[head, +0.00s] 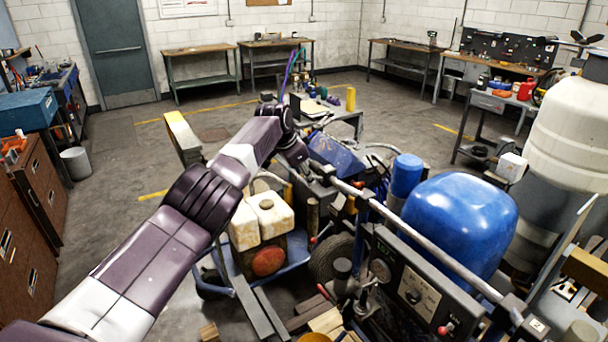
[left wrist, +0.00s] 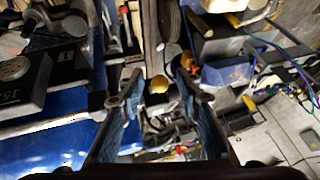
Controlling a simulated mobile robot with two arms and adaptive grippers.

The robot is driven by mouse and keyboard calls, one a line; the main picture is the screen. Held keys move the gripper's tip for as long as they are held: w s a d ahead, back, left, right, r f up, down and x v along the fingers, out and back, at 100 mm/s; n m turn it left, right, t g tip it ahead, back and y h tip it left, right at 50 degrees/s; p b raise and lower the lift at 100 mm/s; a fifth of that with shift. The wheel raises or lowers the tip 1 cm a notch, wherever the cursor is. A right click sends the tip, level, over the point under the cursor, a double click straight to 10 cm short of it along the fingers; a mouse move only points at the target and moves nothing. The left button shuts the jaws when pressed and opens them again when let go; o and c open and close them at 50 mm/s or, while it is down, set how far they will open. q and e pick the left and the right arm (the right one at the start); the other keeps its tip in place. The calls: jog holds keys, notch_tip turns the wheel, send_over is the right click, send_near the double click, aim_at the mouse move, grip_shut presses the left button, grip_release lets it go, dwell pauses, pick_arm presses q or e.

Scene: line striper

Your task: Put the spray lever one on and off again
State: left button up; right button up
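The line striper has a large blue tank (head: 460,225), a long handlebar (head: 425,243) and a dark control panel (head: 410,290) with a round knob. Small red-tipped levers (head: 445,328) show on and near the panel. I cannot tell which is spray lever one. My left arm reaches across to the far end of the handlebar, where my left gripper (head: 303,168) points down, its fingertips hard to make out. In the left wrist view, the left gripper (left wrist: 158,85) has its fingers apart, with nothing clearly held between them. My right gripper is not in view.
Beige jugs (head: 272,216) stand on the machine beside my left arm. A smaller blue container (head: 406,175) is beside the tank. A big white tank (head: 572,135) stands at the right. Workbenches (head: 200,65) line the back wall. The floor is open at the back left.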

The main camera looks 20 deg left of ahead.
pick_arm(q)
jog(key=shift+r, duration=0.1)
jog(key=shift+s+r, duration=0.2)
jog(key=shift+r, duration=0.2)
jog(key=v, duration=1.1)
jog(key=shift+f, duration=0.15)
